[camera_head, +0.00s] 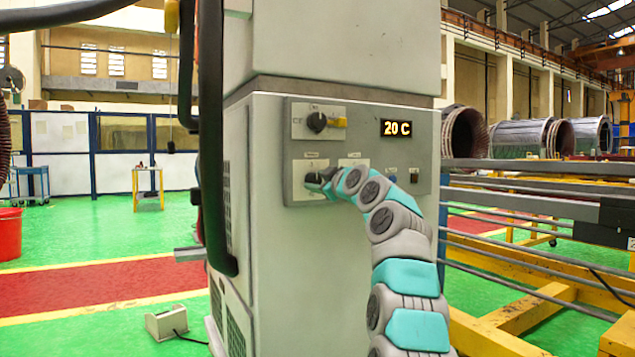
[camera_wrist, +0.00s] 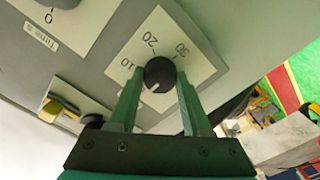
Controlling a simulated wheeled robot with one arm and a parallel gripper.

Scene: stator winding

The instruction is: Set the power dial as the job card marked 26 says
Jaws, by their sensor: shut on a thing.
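My gripper (camera_head: 327,184) is at the lower-left dial of the grey control panel (camera_head: 360,120). In the wrist view, my gripper (camera_wrist: 157,88) has its two green fingers shut on the sides of a round black dial knob (camera_wrist: 160,72). The knob sits on a white scale plate (camera_wrist: 192,70) marked 10, 20 and 30. Its pointer mark cannot be made out, and its name label cannot be read. The panel's display (camera_head: 396,128) reads 20 C. No job card marked 26 can be made out.
Above is a black rotary switch (camera_head: 317,122) beside a yellow part. A black hose (camera_head: 212,140) hangs left; steel rails (camera_head: 530,165) stand right.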

